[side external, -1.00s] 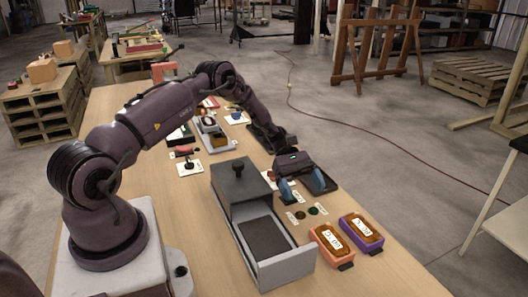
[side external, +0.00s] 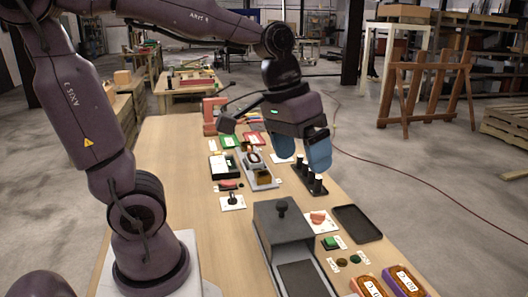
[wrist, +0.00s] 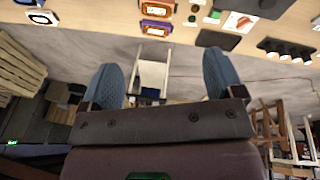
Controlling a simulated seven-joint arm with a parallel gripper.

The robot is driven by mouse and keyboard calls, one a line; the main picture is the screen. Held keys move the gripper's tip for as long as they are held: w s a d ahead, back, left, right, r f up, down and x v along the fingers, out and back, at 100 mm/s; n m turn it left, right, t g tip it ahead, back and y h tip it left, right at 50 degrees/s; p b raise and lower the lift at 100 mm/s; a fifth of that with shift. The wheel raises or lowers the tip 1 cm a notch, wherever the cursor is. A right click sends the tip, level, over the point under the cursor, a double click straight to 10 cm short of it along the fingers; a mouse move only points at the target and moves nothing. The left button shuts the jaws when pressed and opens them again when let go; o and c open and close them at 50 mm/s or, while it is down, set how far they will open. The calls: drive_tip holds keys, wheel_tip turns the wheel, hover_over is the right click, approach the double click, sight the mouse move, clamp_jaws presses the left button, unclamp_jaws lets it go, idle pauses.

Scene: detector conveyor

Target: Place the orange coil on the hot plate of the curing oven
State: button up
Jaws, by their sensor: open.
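The orange-framed block with an amber top, likely the orange coil (side external: 369,287), lies at the lower right of the table, partly cut off by the picture edge. It also shows at the top of the wrist view (wrist: 158,9). The grey curing oven (side external: 281,228) stands to its left, its drawer out, with the dark hot plate (side external: 303,279) bare where visible. My gripper (side external: 318,150) is open and empty, raised above the far right of the table, well away from the block. Its two blue fingers (wrist: 164,85) are spread apart in the wrist view.
A purple-framed block (side external: 404,281) sits beside the orange one. A black tray (side external: 357,223), a green button (side external: 330,243) and a rack of black pegs (side external: 310,180) lie nearby. Clear wood lies left of the oven.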

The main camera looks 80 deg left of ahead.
drive_tip(key=s+m, duration=0.1)
drive_tip(key=s+m+t, duration=0.1)
drive_tip(key=s, duration=0.1)
drive_tip(key=s+t+y, duration=0.1)
drive_tip(key=s, duration=0.1)
drive_tip(key=shift+s+d+r+m, duration=0.15)
drive_tip(key=shift+r+m, duration=0.1)
drive_tip(key=shift+m, duration=0.15)
drive_tip(key=shift+o, duration=0.4)
drive_tip(key=shift+s+f+t, duration=0.1)
drive_tip(key=shift+s+t, duration=0.25)
drive_tip(key=shift+t, duration=0.05)
